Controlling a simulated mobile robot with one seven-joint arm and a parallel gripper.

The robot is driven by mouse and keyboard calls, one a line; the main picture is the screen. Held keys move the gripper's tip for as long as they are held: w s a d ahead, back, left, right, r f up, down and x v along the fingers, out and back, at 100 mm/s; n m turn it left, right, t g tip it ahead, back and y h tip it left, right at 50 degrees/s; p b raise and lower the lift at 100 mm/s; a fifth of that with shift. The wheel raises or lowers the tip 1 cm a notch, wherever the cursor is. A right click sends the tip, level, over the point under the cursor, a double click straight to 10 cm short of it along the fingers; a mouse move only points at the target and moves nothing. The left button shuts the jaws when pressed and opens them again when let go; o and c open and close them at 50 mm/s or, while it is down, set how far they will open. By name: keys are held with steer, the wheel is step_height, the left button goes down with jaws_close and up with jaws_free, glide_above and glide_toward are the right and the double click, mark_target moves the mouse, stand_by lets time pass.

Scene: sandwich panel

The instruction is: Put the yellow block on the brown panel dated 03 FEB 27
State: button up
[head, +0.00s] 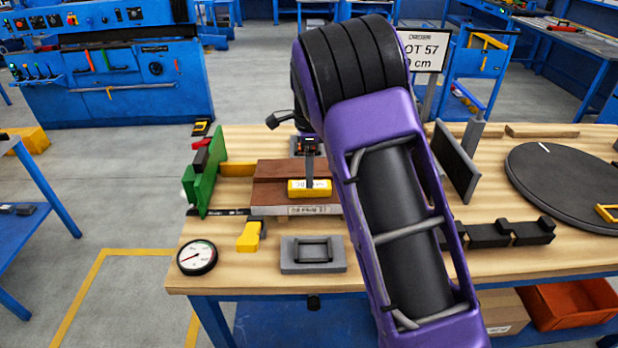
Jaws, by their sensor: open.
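The yellow block (310,191) lies on the brown panel (275,173), close to its front edge, and shows a small pale label. The panel lies flat on the workbench. Its front edge carries a pale strip with a printed date, too small to read surely. My gripper (310,182) is directly over the yellow block, with a thin dark finger reaching down to it. The jaws are open; the far finger is hidden. My purple arm covers the panel's right side.
A green bracket (205,177) stands at the panel's left. A yellow-and-black piece (250,236), a grey frame (313,254) and a dial gauge (197,257) lie in front. To the right are a dark upright plate (457,160), black blocks (500,234) and a round turntable (570,180).

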step_height(320, 180, up, 9)
steer(key=shift+f+p, duration=0.15)
steer(key=shift+p, duration=0.15)
